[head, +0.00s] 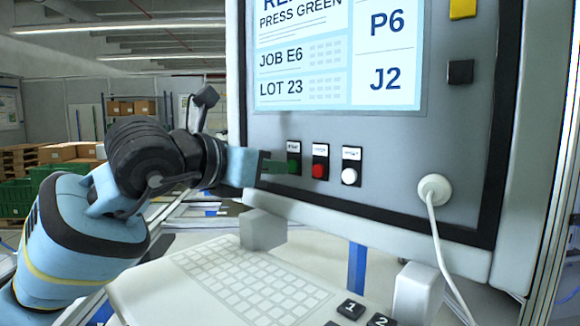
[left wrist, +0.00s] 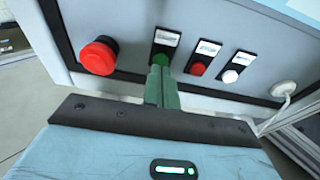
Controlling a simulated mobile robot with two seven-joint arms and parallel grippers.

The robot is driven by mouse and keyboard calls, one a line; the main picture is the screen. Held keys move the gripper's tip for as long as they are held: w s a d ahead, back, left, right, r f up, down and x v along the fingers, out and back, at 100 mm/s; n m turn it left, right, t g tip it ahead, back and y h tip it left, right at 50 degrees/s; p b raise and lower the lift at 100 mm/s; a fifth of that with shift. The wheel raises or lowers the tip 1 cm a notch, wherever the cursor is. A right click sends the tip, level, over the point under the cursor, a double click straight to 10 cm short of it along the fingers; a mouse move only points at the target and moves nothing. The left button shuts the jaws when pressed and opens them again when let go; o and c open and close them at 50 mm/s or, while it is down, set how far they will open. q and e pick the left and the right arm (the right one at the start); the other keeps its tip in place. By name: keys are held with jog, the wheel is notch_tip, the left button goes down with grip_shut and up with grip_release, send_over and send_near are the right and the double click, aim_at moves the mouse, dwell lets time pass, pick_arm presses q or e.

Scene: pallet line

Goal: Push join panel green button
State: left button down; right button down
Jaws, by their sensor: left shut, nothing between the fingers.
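The join panel (head: 400,160) is a grey control panel with a screen above a row of buttons. The green button (head: 293,166) is the leftmost of three labelled buttons in the head view, and it also shows in the left wrist view (left wrist: 161,58). My left gripper (head: 284,166) is shut and empty, its green fingertips right in front of the green button. In the left wrist view the fingertips (left wrist: 161,70) overlap the button's lower part; I cannot tell whether they touch it. My right gripper is not in view.
A red button (head: 319,170) and a white button (head: 349,176) sit right of the green one. A large red mushroom button (left wrist: 98,56) is to its left. A keyboard (head: 250,282) lies below the panel. A white cable plug (head: 434,189) sticks out at the panel's right.

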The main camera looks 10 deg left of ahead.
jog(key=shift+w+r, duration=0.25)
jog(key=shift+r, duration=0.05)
